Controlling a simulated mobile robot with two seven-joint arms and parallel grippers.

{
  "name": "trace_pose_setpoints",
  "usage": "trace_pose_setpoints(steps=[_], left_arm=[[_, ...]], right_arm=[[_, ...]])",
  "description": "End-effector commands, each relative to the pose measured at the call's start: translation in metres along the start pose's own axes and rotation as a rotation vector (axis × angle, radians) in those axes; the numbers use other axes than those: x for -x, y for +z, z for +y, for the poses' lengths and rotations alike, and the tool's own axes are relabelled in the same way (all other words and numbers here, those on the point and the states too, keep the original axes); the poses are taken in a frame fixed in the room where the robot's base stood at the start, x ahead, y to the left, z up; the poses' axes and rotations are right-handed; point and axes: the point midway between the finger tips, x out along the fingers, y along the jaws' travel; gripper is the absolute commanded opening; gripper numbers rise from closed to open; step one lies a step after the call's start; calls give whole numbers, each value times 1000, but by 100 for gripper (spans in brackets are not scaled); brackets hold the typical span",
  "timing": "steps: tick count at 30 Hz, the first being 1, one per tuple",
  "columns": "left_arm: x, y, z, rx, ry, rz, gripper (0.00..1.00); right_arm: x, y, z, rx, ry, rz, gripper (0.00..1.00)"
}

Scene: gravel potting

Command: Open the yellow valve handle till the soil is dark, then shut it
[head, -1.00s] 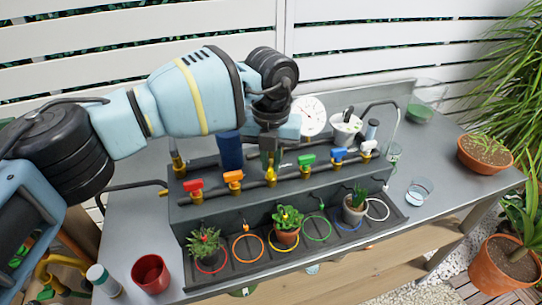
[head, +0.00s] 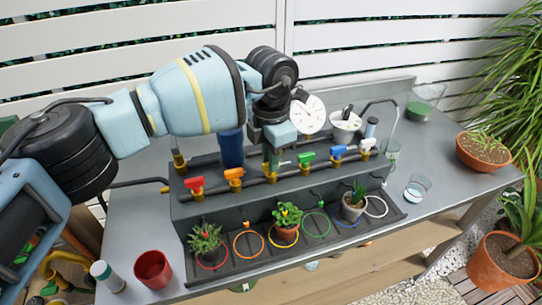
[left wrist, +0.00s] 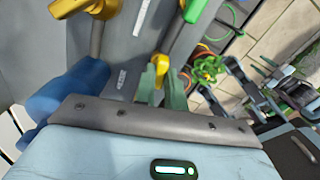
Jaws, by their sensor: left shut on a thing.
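The yellow valve handle (left wrist: 161,63) is between the fingers of my left gripper (left wrist: 155,82) in the left wrist view. In the head view my left gripper (head: 272,156) is shut on it from above, at the middle of the valve row, and hides most of it. The handle's exact angle cannot be told. Below, the yellow ring (head: 284,246) surrounds a terracotta pot (head: 287,234) with a leafy green plant (head: 287,214). Leaves cover its soil, so its colour cannot be told. My right gripper is not in view.
Red (head: 195,183), orange (head: 233,174), green (head: 306,158), blue (head: 338,150) and white (head: 368,143) handles share the pipe. A blue cylinder (head: 231,150) stands behind it. A red cup (head: 152,269) is at front left. A round dial (head: 308,114) stands behind.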

Motion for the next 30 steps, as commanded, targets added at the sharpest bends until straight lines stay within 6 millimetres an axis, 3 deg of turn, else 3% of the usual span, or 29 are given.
trace_pose_setpoints(steps=[12, 29, 30], left_arm=[[0, 0, 0, -191, 0, 1, 0], [0, 0, 0, -219, 1, 0, 0], [0, 0, 0, -219, 1, 0, 16]], right_arm=[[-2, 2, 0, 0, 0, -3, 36], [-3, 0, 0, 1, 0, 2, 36], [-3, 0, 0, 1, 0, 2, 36]])
